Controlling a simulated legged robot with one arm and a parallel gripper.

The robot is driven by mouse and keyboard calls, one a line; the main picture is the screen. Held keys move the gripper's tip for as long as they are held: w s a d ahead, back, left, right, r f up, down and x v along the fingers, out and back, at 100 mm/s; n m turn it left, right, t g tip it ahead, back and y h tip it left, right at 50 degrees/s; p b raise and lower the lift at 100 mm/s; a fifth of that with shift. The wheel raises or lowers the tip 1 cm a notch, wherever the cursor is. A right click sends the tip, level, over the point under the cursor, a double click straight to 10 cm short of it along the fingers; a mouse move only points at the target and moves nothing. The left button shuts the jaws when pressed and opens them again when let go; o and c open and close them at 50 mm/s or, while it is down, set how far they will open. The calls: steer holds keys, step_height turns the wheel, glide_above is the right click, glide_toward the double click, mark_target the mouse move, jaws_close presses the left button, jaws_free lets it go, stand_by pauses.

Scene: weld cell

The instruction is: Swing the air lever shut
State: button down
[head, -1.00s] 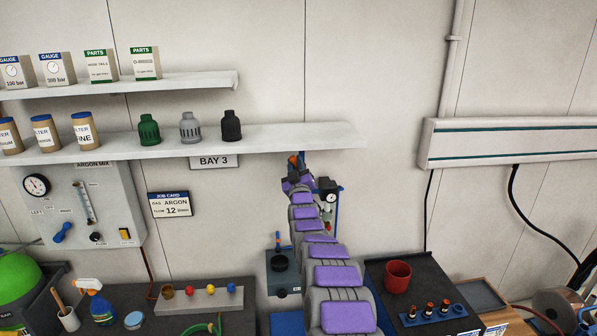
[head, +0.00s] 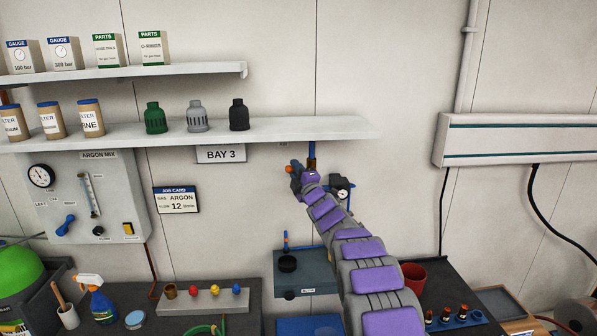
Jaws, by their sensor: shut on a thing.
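My gripper (head: 300,180) is at the far end of my purple-and-grey arm, against the wall just below the shelf and the BAY 3 sign. It is shut on the air lever (head: 290,169), of which only a small orange end shows beyond the jaws. The lever sticks out to the left of the upright air pipe (head: 312,150). A round white air gauge (head: 342,193) on a dark body stands just right of my gripper. My wrist hides the valve body and most of the lever.
The shelf (head: 300,130) runs close above my gripper, with green, grey and black caps on it. A blue-grey box (head: 306,279) with a dark round top is below. The argon panel (head: 110,225) is left; a red cup (head: 413,275) stands partly behind my arm.

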steer(key=shift+a+f+n+g+y, duration=0.15)
steer(key=shift+f+n+g, duration=0.25)
steer(key=shift+n, duration=0.35)
steer(key=shift+a+f+n+g+y, duration=0.15)
steer(key=shift+f+n+g, duration=0.15)
steer(key=shift+f+n, duration=0.35)
steer(key=c, duration=1.1)
jaws_free()
steer(key=shift+s+r, duration=0.1)
steer(key=shift+a, duration=0.2)
steer(key=b+v, duration=0.1)
steer(key=v, duration=1.6)
steer(key=shift+d+b, duration=0.1)
steer(key=shift+b, duration=0.2)
